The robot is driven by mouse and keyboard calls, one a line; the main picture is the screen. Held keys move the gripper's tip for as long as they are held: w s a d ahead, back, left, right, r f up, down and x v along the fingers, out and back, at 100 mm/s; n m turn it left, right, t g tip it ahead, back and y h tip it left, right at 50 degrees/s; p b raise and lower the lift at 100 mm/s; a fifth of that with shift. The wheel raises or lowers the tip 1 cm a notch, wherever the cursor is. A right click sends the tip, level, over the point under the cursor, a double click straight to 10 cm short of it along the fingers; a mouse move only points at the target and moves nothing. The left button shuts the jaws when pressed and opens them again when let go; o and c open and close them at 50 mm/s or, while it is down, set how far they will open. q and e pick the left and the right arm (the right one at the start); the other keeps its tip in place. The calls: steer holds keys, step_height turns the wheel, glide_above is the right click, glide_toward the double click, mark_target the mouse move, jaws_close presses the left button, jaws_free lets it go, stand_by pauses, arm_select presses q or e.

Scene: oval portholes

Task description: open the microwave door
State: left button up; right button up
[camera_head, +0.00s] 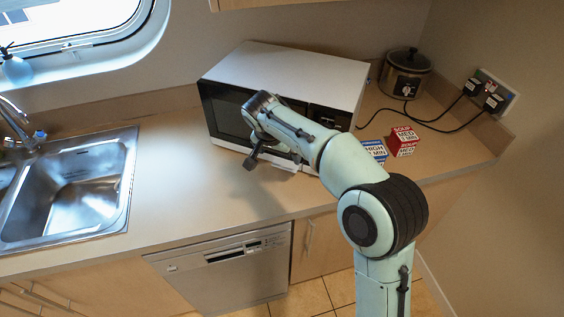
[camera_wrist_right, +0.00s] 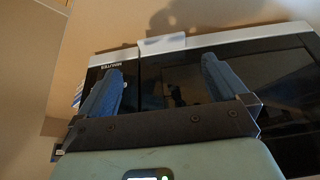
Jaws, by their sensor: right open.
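The microwave (camera_head: 300,68) stands on the counter with a white top and a dark front, and its door (camera_head: 222,112) looks shut. In the right wrist view the dark door (camera_wrist_right: 270,75) fills the right side and the panel with lettering is at left. A pale grey tab, perhaps the handle (camera_wrist_right: 163,44), juts from the silver edge near the seam between them. My right gripper (camera_head: 271,156) is open in front of the microwave. Its blue fingers (camera_wrist_right: 160,86) are apart with nothing visible between them except the dark front beyond. I cannot tell whether they touch it. My left gripper is out of view.
Red and blue boxes (camera_head: 402,141) stand right of the microwave, partly behind my right arm. A slow cooker (camera_head: 405,77) with a black cord is at the back right. A sink (camera_head: 85,190) is at left. The counter (camera_head: 175,180) between sink and microwave is clear.

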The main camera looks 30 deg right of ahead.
mark_target(284, 167)
steer(key=x, duration=0.9)
steer(key=shift+w+f, duration=0.2)
steer(key=shift+f, duration=0.1)
steer(key=c, duration=1.2)
